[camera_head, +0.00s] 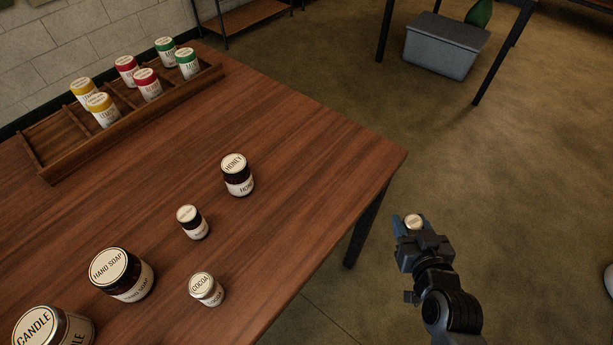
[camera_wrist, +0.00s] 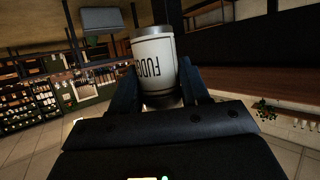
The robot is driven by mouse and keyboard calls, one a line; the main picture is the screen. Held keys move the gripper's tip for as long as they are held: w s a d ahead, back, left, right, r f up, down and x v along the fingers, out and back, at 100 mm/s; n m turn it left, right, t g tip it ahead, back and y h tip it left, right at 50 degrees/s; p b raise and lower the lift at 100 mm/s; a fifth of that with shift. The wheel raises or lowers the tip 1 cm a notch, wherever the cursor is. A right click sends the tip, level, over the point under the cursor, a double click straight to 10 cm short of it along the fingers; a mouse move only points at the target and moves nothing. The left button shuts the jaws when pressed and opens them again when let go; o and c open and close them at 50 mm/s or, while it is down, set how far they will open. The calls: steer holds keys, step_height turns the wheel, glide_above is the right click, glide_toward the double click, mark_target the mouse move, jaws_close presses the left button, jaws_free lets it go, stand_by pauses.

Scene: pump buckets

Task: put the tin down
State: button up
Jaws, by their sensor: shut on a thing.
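My gripper (camera_head: 411,228) is shut on a tin and holds it out past the right edge of the table, over the floor. In the head view only the pale round lid of the tin (camera_head: 414,221) shows between the fingers. In the wrist view the tin (camera_wrist: 154,58) has a white label with dark letters that read "FUD", the rest hidden, and a finger stands on each side of it (camera_wrist: 156,92). The letters appear upside down there. The wooden table (camera_head: 300,150) lies to the left of my gripper.
A wooden rack (camera_head: 130,128) with several colored tins is at the back. The table's right corner is clear. A grey bin (camera_head: 440,47) stands on the floor.

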steer(key=a+r+n+g+y, duration=0.1)
steer(key=a+r, duration=0.4)
steer(key=r, duration=0.5)
steer(key=s+a+r+n+g+y, duration=0.1)
steer(key=a+r+n+y, duration=0.3)
steer(key=r, duration=0.5)
steer(key=a+y, duration=0.1)
steer(key=a, duration=0.1)
steer(key=shift+s+a+r+n+y, duration=0.3)
steer(key=shift+r, duration=0.1)
steer(key=w+a+f, duration=0.1)
steer(key=a+f, duration=0.1)
steer(key=a, duration=0.1)
steer(key=w+a+f, duration=0.2)
steer(key=a, duration=0.1)
steer(key=w+a+f+p, duration=0.1)
steer(key=a+f, duration=0.1)
steer(key=a, duration=0.2)
steer(key=shift+w+f, duration=0.15)
steer(key=shift+f, duration=0.1)
steer(key=shift+w+a+f, duration=0.15)
steer(key=shift+a+f, duration=0.2)
steer(key=shift+a, duration=0.05)
steer(key=shift+f, duration=1.7)
